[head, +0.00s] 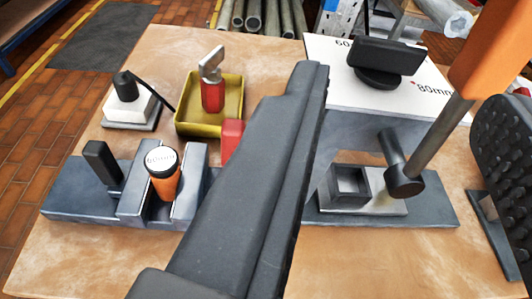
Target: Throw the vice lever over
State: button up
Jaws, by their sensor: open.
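The vice (75,203) is a grey-blue block on the left of the table. Its black lever (102,163) stands up on the left part, tilted a little to the left. An orange cylinder (163,183) with a white cap marked 60mm stands between the vice jaws; I cannot tell whether they grip it. My gripper (301,82) is the long dark form across the middle, open, with nothing visible in it. It is right of the lever and apart from it. It hides the vice's right end and part of the table.
A yellow tray (184,131) holds a red-handled tool (212,92). A white block with a black knob (125,98) stands left of it. On the right are a white-topped stand (329,62), an orange-handled lever (490,55) and a black ribbed part (503,150). The front left table is clear.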

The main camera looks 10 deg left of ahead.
notch_tip(320, 180, down, 9)
jog(key=a+n+y, duration=0.1)
jog(key=y, duration=0.1)
jog(key=y+b, duration=0.1)
jog(key=y, duration=0.2)
send_near(232, 136)
jog(key=shift+t, duration=0.3)
jog(key=b+x, duration=0.1)
jog(key=x, duration=0.2)
jog(key=f+b+x, duration=0.1)
jog(key=x, duration=0.3)
jog(key=f+x, duration=0.1)
jog(key=x, duration=0.3)
jog(key=shift+w+a+b, duration=0.1)
jog(key=shift+b, duration=0.3)
jog(key=shift+r, duration=0.1)
jog(key=shift+c, duration=0.3)
grip_shut()
